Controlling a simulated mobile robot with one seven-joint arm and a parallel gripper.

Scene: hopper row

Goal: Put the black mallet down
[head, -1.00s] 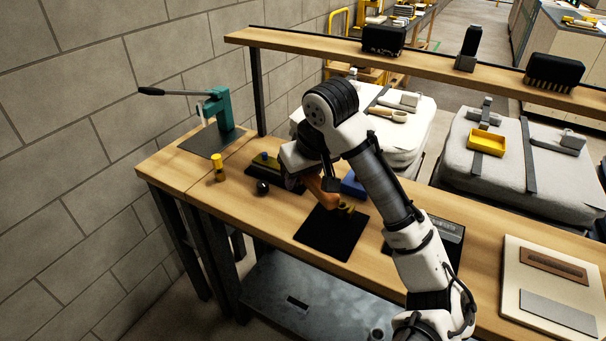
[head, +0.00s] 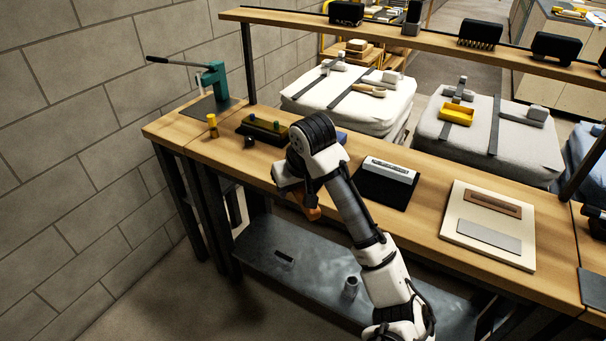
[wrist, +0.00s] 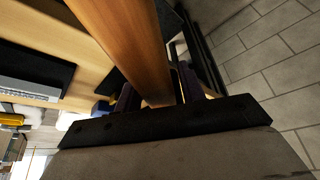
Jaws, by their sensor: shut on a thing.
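My gripper (head: 297,194) is shut on a wooden handle, which I take to be the black mallet (wrist: 135,45). In the wrist view the handle runs between the two dark fingers and out past the top edge. In the head view a short orange-brown piece of it (head: 309,211) shows below the gripper, by the bench's front edge. No black mallet head can be made out in either view. My arm hides part of the wooden bench (head: 460,185) behind it.
On the bench are a yellow-topped post (head: 212,125), a black ball (head: 249,142), a dark tray (head: 263,127), a white block (head: 389,170) on a black mat, and a cream board (head: 488,248). A grey lower shelf (head: 290,275) holds a small cylinder (head: 350,288).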

